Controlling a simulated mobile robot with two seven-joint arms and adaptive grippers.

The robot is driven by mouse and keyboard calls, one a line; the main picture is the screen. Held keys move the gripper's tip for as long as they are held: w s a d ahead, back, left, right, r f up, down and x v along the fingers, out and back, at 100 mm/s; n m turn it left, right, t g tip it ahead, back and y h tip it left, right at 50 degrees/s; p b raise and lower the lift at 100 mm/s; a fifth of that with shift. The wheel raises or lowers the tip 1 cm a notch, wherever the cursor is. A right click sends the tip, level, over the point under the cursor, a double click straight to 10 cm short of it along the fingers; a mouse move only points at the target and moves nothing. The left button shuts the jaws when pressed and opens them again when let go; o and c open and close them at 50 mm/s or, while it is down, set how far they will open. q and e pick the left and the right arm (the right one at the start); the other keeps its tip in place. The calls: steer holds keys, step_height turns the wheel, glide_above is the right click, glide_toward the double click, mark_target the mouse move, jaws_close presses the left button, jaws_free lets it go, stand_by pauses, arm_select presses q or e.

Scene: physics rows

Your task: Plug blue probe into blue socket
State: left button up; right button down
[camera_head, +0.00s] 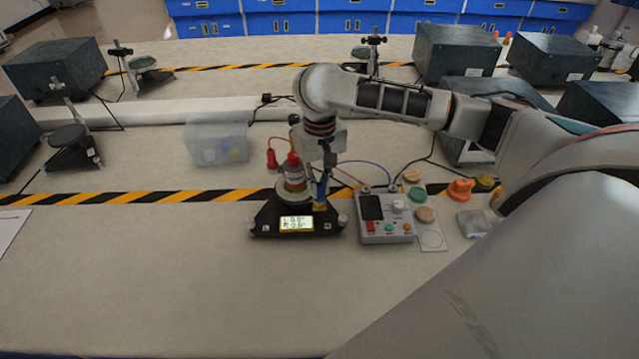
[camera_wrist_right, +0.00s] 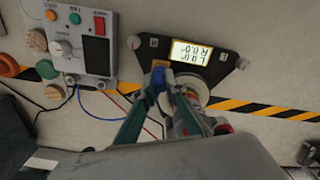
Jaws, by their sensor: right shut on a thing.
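My right gripper (camera_head: 321,192) points down at the right side of a black device with a lit display (camera_head: 297,223). It is shut on the blue probe (camera_head: 320,187), which is small and mostly hidden by the fingers. In the right wrist view the gripper (camera_wrist_right: 160,88) has its fingertips on the blue probe (camera_wrist_right: 158,77), close to the device's edge. A yellow piece (camera_head: 319,205) shows just below the probe. I cannot make out the blue socket or whether the probe touches it. My left gripper is not in view.
A grey control box (camera_head: 384,230) with knobs is just right, with blue and red cables behind. A clear bin (camera_head: 217,139) is at the back left. The table front is clear.

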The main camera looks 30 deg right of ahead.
steer(key=shift+f, duration=0.15)
steer(key=c, duration=2)
jaws_free()
steer(key=shift+o, duration=1.2)
steer(key=shift+r, duration=3.75)
